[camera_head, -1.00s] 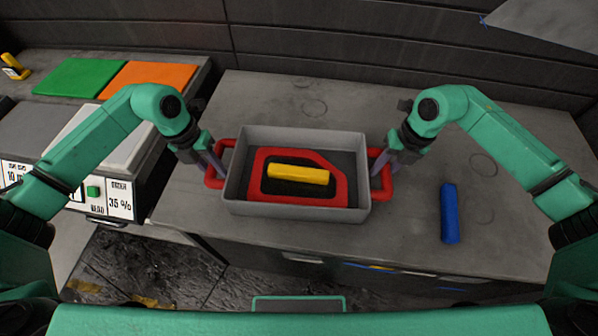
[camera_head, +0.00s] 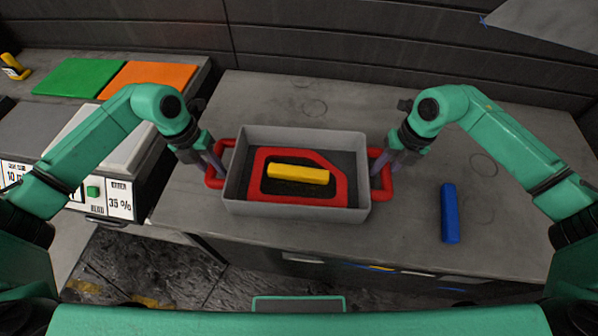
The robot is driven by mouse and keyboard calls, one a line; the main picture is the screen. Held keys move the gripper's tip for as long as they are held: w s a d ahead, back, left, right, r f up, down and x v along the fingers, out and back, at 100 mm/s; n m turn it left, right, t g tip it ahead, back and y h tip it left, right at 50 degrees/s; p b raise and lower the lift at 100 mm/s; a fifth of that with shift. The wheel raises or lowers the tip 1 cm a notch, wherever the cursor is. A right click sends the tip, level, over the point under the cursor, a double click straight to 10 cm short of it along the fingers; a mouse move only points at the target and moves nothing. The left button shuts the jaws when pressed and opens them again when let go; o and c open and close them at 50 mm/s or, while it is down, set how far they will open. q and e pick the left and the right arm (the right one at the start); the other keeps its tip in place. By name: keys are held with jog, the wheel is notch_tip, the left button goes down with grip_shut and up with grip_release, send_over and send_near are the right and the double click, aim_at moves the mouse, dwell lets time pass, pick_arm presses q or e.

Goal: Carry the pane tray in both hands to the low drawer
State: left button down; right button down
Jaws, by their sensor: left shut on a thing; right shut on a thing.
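The pane tray (camera_head: 240,207) is a grey open box with a red handle at each end. It is at the middle of the grey worktop, and I cannot tell whether it touches the surface. Inside it lies a red-framed pane (camera_head: 262,186) with a dark middle and a yellow bar (camera_head: 298,173) across it. My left gripper (camera_head: 214,166) is shut on the left red handle. My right gripper (camera_head: 384,170) is shut on the right red handle. Below the worktop's front edge, a drawer front (camera_head: 300,258) with coloured strips beside it shows partly; most is hidden.
A blue bar (camera_head: 450,213) lies on the worktop (camera_head: 420,240) to the right of the tray. At left stand a machine with labels (camera_head: 118,200), a green sheet (camera_head: 80,77) and an orange sheet (camera_head: 150,76). The dark wall (camera_head: 330,45) closes the back.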

pick_arm(q)
jog(key=shift+w+r, duration=0.1)
jog(key=shift+r, duration=0.1)
pick_arm(e)
jog(key=shift+w+r, duration=0.1)
jog(key=shift+r, duration=0.1)
